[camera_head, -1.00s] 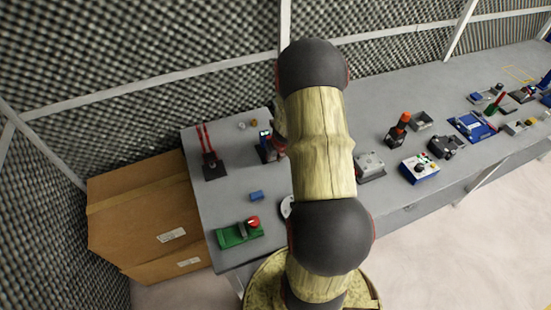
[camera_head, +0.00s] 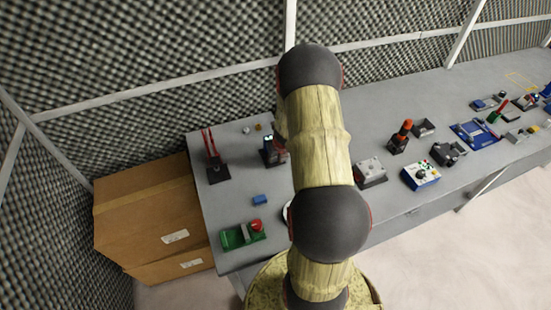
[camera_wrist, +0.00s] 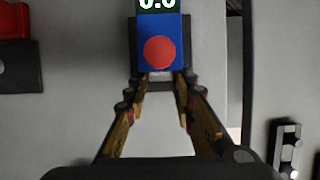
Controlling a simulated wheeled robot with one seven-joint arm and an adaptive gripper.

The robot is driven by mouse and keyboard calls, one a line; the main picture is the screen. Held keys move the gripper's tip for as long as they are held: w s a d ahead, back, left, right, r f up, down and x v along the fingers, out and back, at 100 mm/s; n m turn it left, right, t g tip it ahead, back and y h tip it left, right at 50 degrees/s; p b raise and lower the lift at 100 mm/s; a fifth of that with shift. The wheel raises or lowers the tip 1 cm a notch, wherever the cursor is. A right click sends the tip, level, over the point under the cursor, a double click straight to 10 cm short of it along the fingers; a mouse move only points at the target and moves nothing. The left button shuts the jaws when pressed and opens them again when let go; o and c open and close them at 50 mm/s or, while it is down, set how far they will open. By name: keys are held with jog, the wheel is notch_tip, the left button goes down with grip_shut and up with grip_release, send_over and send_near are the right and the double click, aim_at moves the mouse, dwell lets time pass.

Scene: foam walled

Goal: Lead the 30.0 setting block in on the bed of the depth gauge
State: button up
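The depth gauge (camera_wrist: 158,48) is in the upper middle of the wrist view: a blue body with a red round button, a display reading 0.0 and a dark base. In the head view the gauge (camera_head: 269,148) stands near the table's back left, partly behind my arm. My gripper (camera_wrist: 162,77) reaches toward the gauge's front, with its fingertips close to the blue body. A small grey piece, apparently the 30.0 setting block (camera_wrist: 160,77), fills the narrow gap between the tips. Whether it touches the bed is hidden. My arm hides the gripper in the head view.
A dark stand with red uprights (camera_head: 216,168) is left of the gauge. A blue block (camera_head: 260,200) and a green device with a red knob (camera_head: 243,235) lie nearer the front. A grey box (camera_head: 370,172) and a blue-white control box (camera_head: 421,175) stand to the right.

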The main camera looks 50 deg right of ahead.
jog(key=o, duration=0.3)
jog(key=shift+w+d+r, duration=0.4)
jog(key=shift+w+r, duration=0.1)
jog(key=shift+r, duration=0.05)
jog(key=shift+o, duration=0.2)
jog(key=shift+d+r, duration=0.1)
jog(key=shift+r, duration=0.2)
jog(key=s+a+v, duration=0.1)
jog(key=v, duration=1)
jog(key=shift+s+a+f, duration=0.15)
jog(key=shift+a+f, duration=0.1)
jog(key=shift+f, duration=0.15)
jog(key=shift+n, duration=0.3)
